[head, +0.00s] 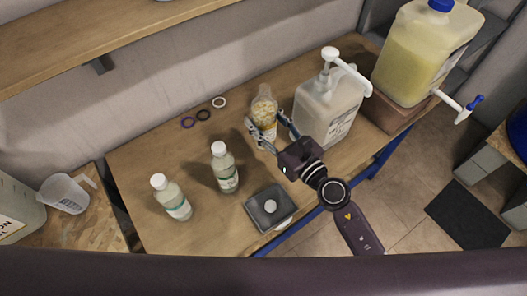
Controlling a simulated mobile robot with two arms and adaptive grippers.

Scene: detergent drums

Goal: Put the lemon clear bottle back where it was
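A clear bottle (265,106) with yellowish contents or label and no white cap is at the back middle of the wooden table. My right gripper (266,122) comes in from the lower right, with one finger on each side of this bottle. The fingers are very close to its sides; I cannot tell whether they press on it. The bottle looks upright, and its base is partly hidden by the gripper, so I cannot tell if it rests on the table. My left gripper is not in view.
Two white-capped bottles (225,168) (172,198) stand at the left front. A dark square device (270,207) is near the front edge. A pump jug (326,108) stands just right of the gripper, and a drum (421,55) beyond it. Three rings (204,115) lie at the back left.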

